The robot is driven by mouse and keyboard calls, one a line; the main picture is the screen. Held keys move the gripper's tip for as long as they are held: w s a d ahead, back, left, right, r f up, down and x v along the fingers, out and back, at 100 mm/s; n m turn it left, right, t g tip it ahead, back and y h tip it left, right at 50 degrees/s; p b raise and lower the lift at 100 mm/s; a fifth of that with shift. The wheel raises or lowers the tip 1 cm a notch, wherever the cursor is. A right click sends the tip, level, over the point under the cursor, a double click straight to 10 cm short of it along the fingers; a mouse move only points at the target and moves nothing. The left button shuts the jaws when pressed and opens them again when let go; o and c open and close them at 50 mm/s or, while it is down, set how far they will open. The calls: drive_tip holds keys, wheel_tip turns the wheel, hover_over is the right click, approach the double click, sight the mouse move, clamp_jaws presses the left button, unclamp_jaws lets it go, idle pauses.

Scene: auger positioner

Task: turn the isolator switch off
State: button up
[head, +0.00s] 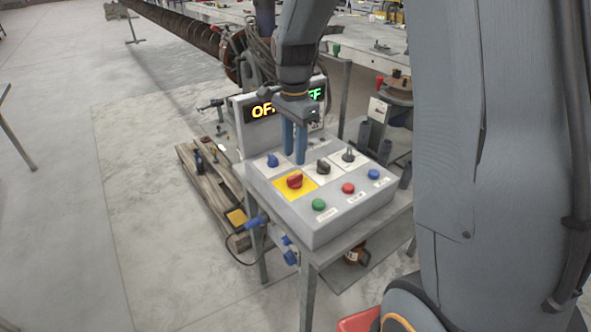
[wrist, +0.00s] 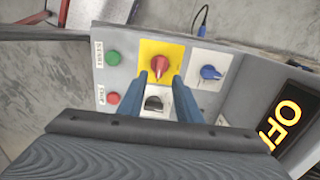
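The isolator switch is a red rotary knob (head: 294,181) on a yellow plate, on the sloping top of a grey control box (head: 342,218). In the wrist view the red knob (wrist: 160,66) shows just beyond the fingertips, its grip ridge roughly upright in the picture. My gripper (head: 295,160) points down over the box top, just behind the red knob in the head view. I see no contact with the red knob.
A black knob (head: 323,167) and a blue knob (head: 273,160) sit near the red one. Green (head: 319,205), red (head: 348,188) and blue (head: 374,174) buttons line the front. A display (head: 262,110) behind reads OFF in orange; another, partly hidden, shows green letters.

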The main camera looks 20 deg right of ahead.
sight(294, 176)
drive_tip(key=shift+f+p, duration=0.85)
drive_tip(key=shift+f, duration=2.95)
clamp_jaws()
